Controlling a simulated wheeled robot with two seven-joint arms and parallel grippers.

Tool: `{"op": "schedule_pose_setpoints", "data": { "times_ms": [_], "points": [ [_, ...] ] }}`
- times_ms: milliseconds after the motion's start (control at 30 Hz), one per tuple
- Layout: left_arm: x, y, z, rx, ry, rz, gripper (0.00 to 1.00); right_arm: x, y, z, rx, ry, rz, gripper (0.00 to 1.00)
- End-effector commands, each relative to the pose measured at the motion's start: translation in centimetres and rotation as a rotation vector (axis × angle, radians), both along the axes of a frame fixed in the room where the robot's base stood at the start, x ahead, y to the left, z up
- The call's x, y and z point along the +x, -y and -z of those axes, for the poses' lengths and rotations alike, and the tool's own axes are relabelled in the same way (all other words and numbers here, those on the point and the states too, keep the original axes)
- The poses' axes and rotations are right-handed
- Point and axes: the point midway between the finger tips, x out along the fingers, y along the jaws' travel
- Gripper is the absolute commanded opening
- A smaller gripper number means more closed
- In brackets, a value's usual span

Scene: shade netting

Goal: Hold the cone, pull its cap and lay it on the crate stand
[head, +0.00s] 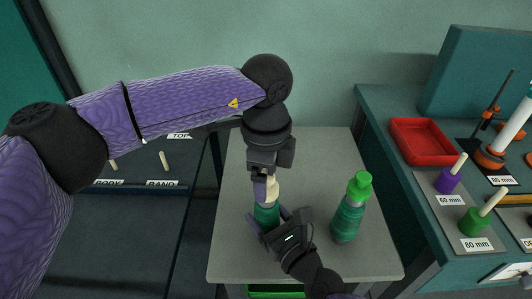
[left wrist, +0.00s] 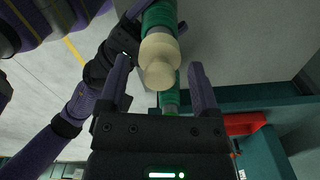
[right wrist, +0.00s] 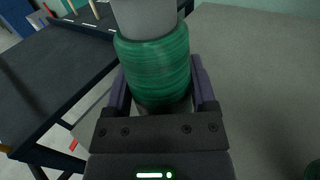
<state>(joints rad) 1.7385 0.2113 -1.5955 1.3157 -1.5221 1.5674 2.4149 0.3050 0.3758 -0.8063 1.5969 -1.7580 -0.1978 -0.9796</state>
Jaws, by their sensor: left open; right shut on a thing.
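A cone wound with green thread (head: 266,216) stands over the grey stand top (head: 318,160), with a cream cap (head: 272,188) on its upper end. My right gripper (head: 268,221) is shut on its green body, which fills the right wrist view (right wrist: 155,65) between the fingers. My left gripper (head: 265,186) is open and comes down from above at the cap. In the left wrist view the cap (left wrist: 158,62) lies between the spread fingers, with a gap on each side. Whether the cone's base touches the stand is hidden.
A second green cone with a green cap (head: 350,207) stands to the right on the stand. A green crate (head: 275,291) shows below the front edge. At right, a teal bench carries a red tray (head: 422,142) and pegged spools. A dark table (head: 150,225) is at left.

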Motion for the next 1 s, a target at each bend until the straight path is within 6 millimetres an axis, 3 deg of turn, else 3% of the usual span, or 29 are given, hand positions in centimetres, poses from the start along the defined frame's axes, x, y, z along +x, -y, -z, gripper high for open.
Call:
{"op": "schedule_pose_setpoints", "data": {
  "times_ms": [233, 267, 633, 1000],
  "points": [
    [0.01, -0.02, 0.18, 0.0, 0.0, 0.0, 0.81, -0.01, 0.01, 0.02, -0.001, -0.001, 0.0, 0.0],
    [0.01, -0.02, 0.17, 0.0, 0.0, 0.0, 0.77, -0.01, 0.01, 0.02, -0.001, -0.001, 0.0, 0.0],
    [0.01, -0.02, 0.17, 0.001, 0.0, 0.0, 0.0, -0.01, 0.0, 0.02, -0.001, -0.001, 0.0, 0.0],
    [0.01, -0.03, 0.09, 0.001, -0.001, 0.0, 0.0, -0.02, -0.02, 0.02, 0.0, 0.0, -0.001, 0.0]
  ]
}}
